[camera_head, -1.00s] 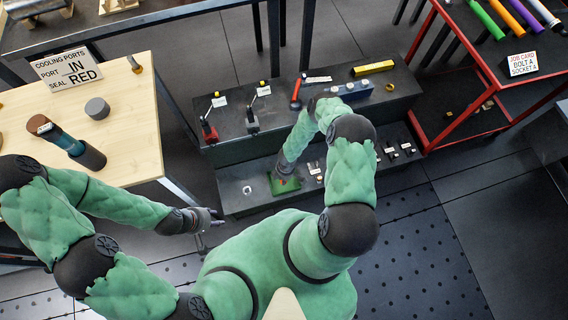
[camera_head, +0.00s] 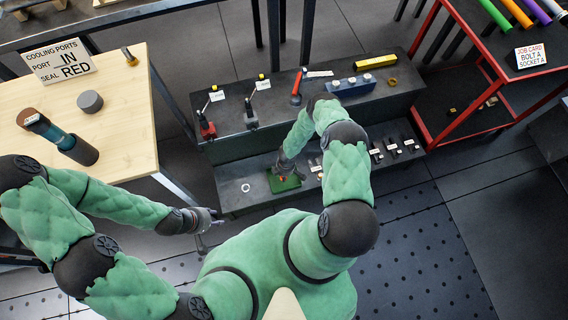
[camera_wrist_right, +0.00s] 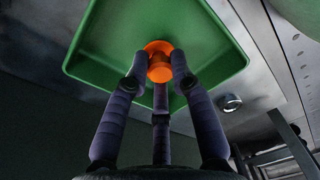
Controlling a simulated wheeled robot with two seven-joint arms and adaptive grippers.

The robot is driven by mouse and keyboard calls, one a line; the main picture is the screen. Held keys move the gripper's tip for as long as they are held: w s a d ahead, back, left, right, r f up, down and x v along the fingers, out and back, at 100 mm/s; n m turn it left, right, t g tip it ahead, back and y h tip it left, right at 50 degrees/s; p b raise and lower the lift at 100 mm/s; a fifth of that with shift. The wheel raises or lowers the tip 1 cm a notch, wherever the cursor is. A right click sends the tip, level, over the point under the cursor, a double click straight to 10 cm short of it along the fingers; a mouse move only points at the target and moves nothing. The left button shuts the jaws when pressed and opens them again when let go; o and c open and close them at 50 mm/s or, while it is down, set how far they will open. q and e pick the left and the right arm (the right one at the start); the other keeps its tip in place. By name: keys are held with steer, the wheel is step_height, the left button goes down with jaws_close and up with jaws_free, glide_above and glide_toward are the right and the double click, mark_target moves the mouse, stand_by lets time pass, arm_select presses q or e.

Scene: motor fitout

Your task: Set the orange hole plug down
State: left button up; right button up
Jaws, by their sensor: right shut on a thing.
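The orange hole plug (camera_wrist_right: 159,62) is between the fingertips of my right gripper (camera_wrist_right: 160,72) in the right wrist view. It is at the green tray (camera_wrist_right: 215,45); I cannot tell whether it touches the tray floor. In the head view, my right gripper (camera_head: 285,167) is over the green tray (camera_head: 293,184) on the lower step of the dark bench, and a small orange patch of the plug (camera_head: 283,178) shows below it. My left gripper (camera_head: 214,218) hangs in front of the bench's left end, away from the tray. Its fingers are too small to judge.
A pale ring (camera_head: 245,187) lies left of the tray, and small labelled parts (camera_head: 392,148) lie to its right. The upper step (camera_head: 225,145) holds levers, a blue block (camera_head: 352,87) and a yellow bar (camera_head: 375,62). A wooden table (camera_head: 120,120) stands left, a red-framed table (camera_head: 430,50) right.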

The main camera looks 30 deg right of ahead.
steer(key=shift+f, duration=0.15)
steer(key=o, duration=0.9)
steer(key=shift+o, duration=0.2)
steer(key=shift+r, duration=0.25)
step_height(320, 180, up, 12)
steer(key=p, duration=0.5)
steer(key=s+a+r+m+y, duration=0.45)
steer(key=a+r+m, duration=0.35)
steer(key=a+r, duration=0.5)
steer(key=s+a+r+m+h, duration=0.1)
steer(key=s+r+m, duration=0.5)
steer(key=r, duration=0.2)
steer(key=shift+s+a+r+t, duration=0.3)
steer(key=shift+s+a+r, duration=0.05)
